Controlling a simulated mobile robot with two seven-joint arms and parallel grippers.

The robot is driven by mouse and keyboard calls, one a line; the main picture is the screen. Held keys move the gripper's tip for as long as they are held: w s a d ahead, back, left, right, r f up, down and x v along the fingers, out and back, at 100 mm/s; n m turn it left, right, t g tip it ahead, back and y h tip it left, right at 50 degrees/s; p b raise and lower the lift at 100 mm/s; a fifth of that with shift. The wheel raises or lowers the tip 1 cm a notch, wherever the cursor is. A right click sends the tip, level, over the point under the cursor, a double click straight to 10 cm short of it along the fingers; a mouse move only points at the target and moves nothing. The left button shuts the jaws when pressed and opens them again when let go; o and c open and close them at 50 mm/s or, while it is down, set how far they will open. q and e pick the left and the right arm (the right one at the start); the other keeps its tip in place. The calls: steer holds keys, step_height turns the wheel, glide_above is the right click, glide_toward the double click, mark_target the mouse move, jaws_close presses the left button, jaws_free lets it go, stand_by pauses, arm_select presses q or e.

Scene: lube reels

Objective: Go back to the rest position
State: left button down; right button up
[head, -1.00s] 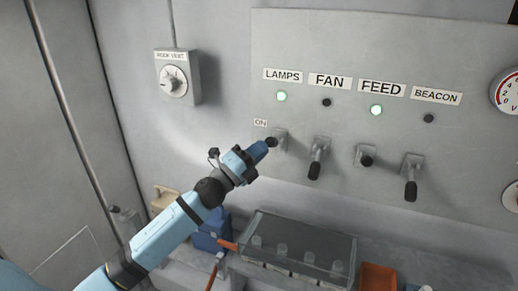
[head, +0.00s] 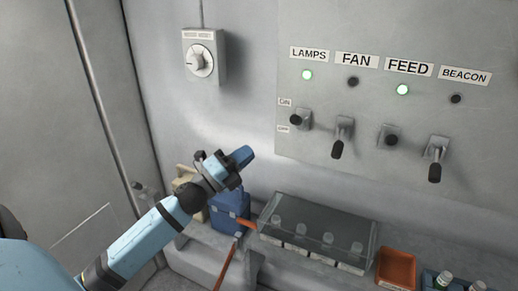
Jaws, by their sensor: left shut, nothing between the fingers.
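My left gripper (head: 243,156) is in the middle of the head view, shut and empty. It is in front of the wall, below and left of the switch panel (head: 390,140), and apart from the switches. The LAMPS switch (head: 299,119) and the FEED switch (head: 390,138) have green lamps lit above them. The FAN switch (head: 342,138) and the BEACON switch (head: 436,160) have their handles hanging down, with dark lamps above. My right gripper is not in view.
A roof vent dial (head: 200,56) is on the wall at upper left. Below stand a blue box (head: 231,208), a clear-lidded case (head: 318,229), an orange bin (head: 397,267) and small bottles (head: 446,279). The wall area between dial and panel is free.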

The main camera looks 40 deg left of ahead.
arm_select(q)
steer(key=shift+s+a+f, duration=0.15)
steer(key=shift+s+f, duration=0.05)
steer(key=shift+s, duration=0.4)
steer(key=s+d+f+n+g+y+p, duration=0.1)
steer(key=s+d+f+n+g+p, duration=0.2)
steer(key=s+d+f+n, duration=0.3)
steer(key=s+d+f+n+g+y+p, duration=0.1)
steer(key=s+d+f+n+g+p, duration=0.3)
steer(key=f, duration=0.7)
steer(key=s+d+f+n+g+y+p, duration=0.1)
steer(key=s+d+f+n+g+p, duration=0.2)
steer(key=s+d+f+n, duration=0.5)
steer(key=d+f+n, duration=0.1)
steer(key=d+n, duration=0.2)
steer(key=shift+f+g, duration=0.3)
steer(key=shift+f, duration=0.05)
steer(key=shift+s, duration=0.1)
